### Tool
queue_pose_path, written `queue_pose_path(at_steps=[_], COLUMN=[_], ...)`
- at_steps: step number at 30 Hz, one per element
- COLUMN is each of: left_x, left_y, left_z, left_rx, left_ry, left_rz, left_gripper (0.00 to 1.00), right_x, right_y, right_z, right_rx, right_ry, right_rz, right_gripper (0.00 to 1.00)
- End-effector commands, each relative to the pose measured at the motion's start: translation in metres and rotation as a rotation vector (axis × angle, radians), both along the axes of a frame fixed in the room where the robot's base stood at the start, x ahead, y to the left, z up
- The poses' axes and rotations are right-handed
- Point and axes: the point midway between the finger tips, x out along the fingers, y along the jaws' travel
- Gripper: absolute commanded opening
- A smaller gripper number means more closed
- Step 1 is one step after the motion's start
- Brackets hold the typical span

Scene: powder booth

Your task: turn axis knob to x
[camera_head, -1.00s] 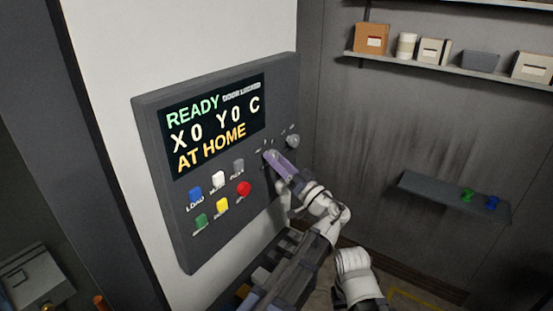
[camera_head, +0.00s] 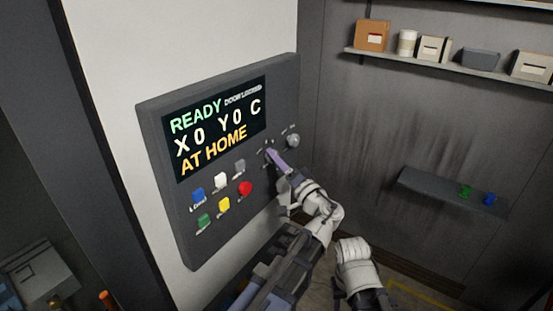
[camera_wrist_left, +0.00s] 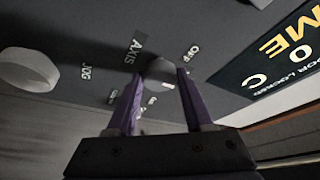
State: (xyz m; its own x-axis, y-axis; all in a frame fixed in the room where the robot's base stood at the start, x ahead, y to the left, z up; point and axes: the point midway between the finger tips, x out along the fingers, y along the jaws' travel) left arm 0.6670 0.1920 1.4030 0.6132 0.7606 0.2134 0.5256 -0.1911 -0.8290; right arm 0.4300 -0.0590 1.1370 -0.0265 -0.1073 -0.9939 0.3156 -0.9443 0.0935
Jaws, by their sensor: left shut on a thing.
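The axis knob (camera_wrist_left: 160,70) is a small grey knob on the dark control panel (camera_head: 180,225). In the left wrist view it sits between the two purple fingers of my left gripper (camera_wrist_left: 158,76), beside the printed labels AXIS and OFF. My left gripper (camera_head: 270,155) is shut on the knob, at the panel's right part below the screen. The fingers hide most of the knob in the head view, and I cannot read which way it points. My right gripper is not in view.
The screen (camera_head: 214,128) reads READY, X0 Y0 C, AT HOME. A second round knob (camera_head: 292,140) is right of my gripper; a pale knob by JOG (camera_wrist_left: 28,70) shows in the wrist view. Several coloured buttons, including a red one (camera_head: 246,188), are at lower left.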

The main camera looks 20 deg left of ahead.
Motion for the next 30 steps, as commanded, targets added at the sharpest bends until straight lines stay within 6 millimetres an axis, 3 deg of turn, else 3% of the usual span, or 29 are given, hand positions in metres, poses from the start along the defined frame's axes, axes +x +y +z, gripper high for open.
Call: queue_pose_path(at_steps=[12,13,20,30], left_x=[0.0007,0.0007,0.0003,-0.0009], left_y=[-0.0013,-0.0013,-0.0007,0.0], left_z=[0.0003,0.0003,0.0,-0.0009], left_rx=[0.004,0.003,0.002,0.001], left_ry=[0.004,0.005,0.004,0.004], left_rz=[-0.003,-0.004,-0.002,0.0], left_gripper=[0.0,0.55,0.81,0.81], right_x=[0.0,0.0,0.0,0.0], right_y=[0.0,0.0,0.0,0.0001], right_z=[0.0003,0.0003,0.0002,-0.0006], right_rx=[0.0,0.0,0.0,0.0], right_ry=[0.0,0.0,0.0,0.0], right_rz=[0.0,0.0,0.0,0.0], right_gripper=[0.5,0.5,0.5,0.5])
